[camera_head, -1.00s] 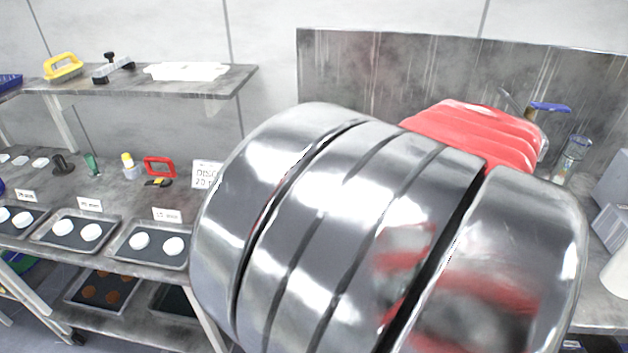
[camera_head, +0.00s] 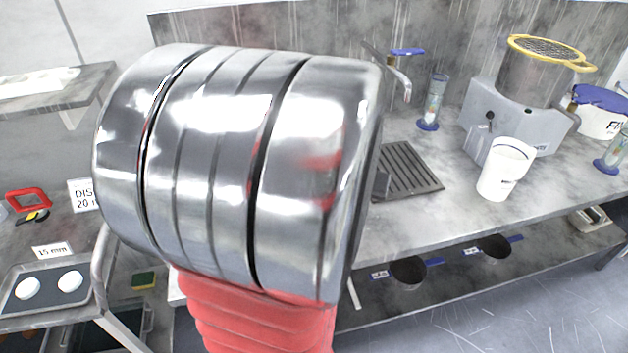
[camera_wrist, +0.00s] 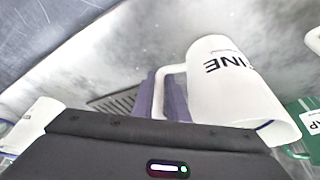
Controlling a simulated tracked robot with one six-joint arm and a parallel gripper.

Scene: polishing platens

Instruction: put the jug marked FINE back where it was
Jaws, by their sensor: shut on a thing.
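A white jug marked FINE (camera_wrist: 228,92) fills the middle right of the wrist view, with its handle toward the left and a blue line near its lower rim. My gripper (camera_wrist: 160,93) is shut on its handle; the purple fingers show against it. The jug looks tilted in this view, and I cannot tell whether its base touches anything. In the head view my large metal arm link hides much of the bench, and my gripper is not clearly seen. A white vessel marked FI (camera_head: 600,122), with blue at its top, is cut off at the right edge; I cannot tell whether it is the same jug.
A white cup (camera_head: 503,172) stands on the bench before a grey machine (camera_head: 520,118) with a yellow-rimmed sieve (camera_head: 548,52). A drain grate (camera_head: 408,170), a tap (camera_head: 400,78) and a cylinder (camera_head: 433,102) are left of it. A green container (camera_wrist: 303,118) is at the wrist view's right edge.

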